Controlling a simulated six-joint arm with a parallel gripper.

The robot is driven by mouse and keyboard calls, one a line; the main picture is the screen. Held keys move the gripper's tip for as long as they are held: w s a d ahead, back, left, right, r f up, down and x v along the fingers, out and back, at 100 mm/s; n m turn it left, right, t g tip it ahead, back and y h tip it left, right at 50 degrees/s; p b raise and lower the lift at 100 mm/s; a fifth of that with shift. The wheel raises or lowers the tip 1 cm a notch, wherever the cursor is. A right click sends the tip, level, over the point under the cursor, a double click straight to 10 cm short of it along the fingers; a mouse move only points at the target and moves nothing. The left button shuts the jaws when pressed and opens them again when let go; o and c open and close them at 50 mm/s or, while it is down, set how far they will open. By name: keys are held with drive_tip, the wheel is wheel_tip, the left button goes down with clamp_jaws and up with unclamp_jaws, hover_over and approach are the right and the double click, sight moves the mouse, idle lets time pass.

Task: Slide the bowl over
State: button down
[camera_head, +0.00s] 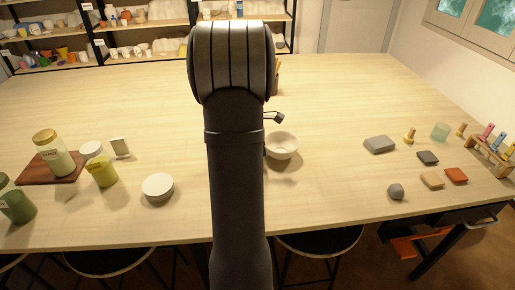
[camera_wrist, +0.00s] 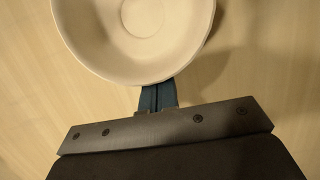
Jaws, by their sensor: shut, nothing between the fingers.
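A cream bowl (camera_head: 283,143) stands upright on the wooden table, just right of my arm in the head view. In the wrist view the bowl (camera_wrist: 140,40) fills the upper middle, its inside empty and its top cut off by the frame. My gripper (camera_wrist: 157,90) is shut and empty, with the fingertips at the bowl's near edge. The rim partly covers the tips, so I cannot tell if they touch the bowl. In the head view my arm hides most of the gripper.
A white round dish (camera_head: 158,187) stands left of my arm. Jars, including a yellow-green one (camera_head: 102,172), and a brown board (camera_head: 36,167) are further left. A grey block (camera_head: 380,145), a grey ball (camera_head: 396,191) and small tiles lie at right.

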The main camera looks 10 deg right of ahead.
drive_tip(key=d, duration=2)
drive_tip(key=shift+d, duration=0.2)
drive_tip(key=a, duration=0.4)
drive_tip(key=shift+a+r, duration=0.2)
drive_tip(key=shift+a, duration=0.05)
drive_tip(key=v, duration=0.9)
drive_tip(key=shift+r, duration=0.3)
drive_tip(key=shift+d, duration=0.1)
